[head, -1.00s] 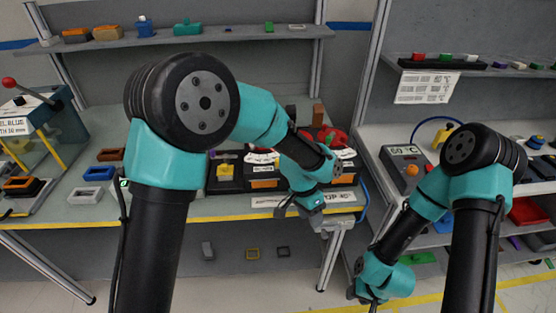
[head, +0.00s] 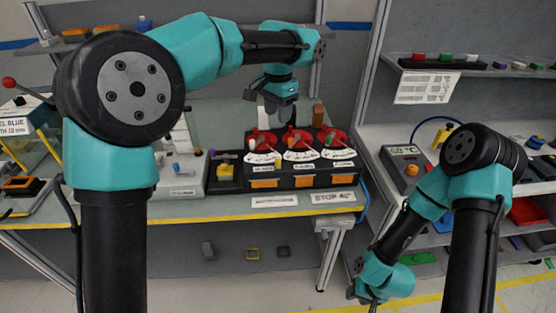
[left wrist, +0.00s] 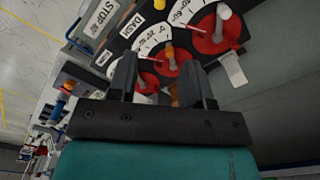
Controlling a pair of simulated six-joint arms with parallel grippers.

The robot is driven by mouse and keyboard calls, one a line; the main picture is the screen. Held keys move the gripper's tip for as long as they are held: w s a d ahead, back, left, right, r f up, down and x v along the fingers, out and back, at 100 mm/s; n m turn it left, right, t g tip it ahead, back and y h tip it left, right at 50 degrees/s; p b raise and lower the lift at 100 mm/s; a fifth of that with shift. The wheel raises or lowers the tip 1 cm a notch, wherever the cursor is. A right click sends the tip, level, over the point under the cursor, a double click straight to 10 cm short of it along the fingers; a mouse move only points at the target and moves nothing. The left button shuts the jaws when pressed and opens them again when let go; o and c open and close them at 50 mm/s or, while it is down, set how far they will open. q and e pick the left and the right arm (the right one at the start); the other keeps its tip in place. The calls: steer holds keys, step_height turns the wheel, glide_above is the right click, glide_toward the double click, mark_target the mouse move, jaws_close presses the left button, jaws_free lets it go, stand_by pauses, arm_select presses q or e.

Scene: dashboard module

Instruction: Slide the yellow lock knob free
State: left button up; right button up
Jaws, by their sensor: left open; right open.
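A yellow block (head: 226,172), which looks like the lock knob, sits on a small dark module left of the dashboard module in the head view. The dashboard module (head: 300,181) is black, with several red dials and orange labels. My left gripper (head: 276,115) is open and empty, above and behind the dials, right of the yellow block. In the left wrist view my left gripper (left wrist: 158,62) has its fingers apart over the red dials (left wrist: 168,58). I cannot pick out the yellow block there. My right gripper (head: 369,298) hangs low at the bottom, its fingers small.
A purple knob (head: 211,154) stands beside the yellow block. A panel with the STOP label (head: 335,197) lies at the table's front edge. A grey box with an orange button (head: 412,170) is on the right bench. Upper shelves hold small parts.

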mark_target(278, 159)
arm_select(q)
step_height(278, 159, down, 17)
steer(key=shift+f, duration=0.15)
stand_by(0.5)
steer(key=shift+c, duration=0.2)
jaws_close()
stand_by(0.4)
